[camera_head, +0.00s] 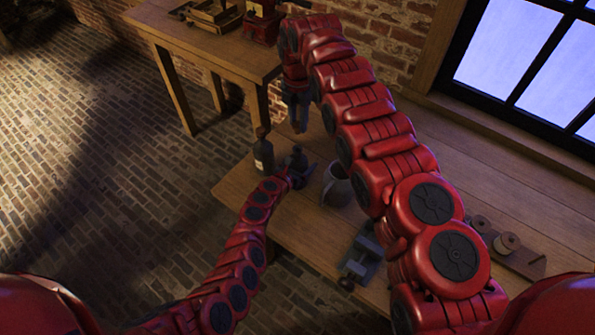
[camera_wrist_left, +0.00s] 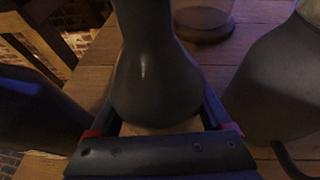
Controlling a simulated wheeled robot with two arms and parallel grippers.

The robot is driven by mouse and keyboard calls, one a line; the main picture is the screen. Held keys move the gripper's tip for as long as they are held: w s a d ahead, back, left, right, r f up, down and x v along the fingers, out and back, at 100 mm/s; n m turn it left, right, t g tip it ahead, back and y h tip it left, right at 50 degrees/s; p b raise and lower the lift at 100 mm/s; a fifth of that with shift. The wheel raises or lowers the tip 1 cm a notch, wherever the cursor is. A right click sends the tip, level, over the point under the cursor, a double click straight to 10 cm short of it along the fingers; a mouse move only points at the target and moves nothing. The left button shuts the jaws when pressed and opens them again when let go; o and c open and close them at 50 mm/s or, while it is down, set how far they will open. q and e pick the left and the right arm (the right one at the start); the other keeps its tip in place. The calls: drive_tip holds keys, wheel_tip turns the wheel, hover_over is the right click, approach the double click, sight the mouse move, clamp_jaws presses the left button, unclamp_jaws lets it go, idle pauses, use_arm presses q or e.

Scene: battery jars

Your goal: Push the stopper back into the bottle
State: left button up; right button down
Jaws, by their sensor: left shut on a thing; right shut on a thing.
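A dark bottle (camera_head: 297,159) stands on the wooden table with my left gripper (camera_head: 294,172) shut around it. In the left wrist view the bottle (camera_wrist_left: 155,85) fills the middle, upright between the jaws, and its top runs out of the picture. My right gripper (camera_head: 299,128) points down above the bottle, apart from it as far as I can tell. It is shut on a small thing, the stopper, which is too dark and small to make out. The bottle's mouth is also hard to make out.
A second dark bottle (camera_head: 263,156) stands close on the left. A grey jug (camera_head: 336,188) stands on the right, near the held bottle. A clear glass vessel (camera_wrist_left: 205,22) is behind it. A metal device (camera_head: 361,258) and a spool rack (camera_head: 507,244) lie farther right.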

use_arm(q)
clamp_jaws()
use_arm(e)
hover_over(298, 148)
drive_tip(key=shift+f, duration=2.5)
drive_tip(key=shift+f, duration=0.9)
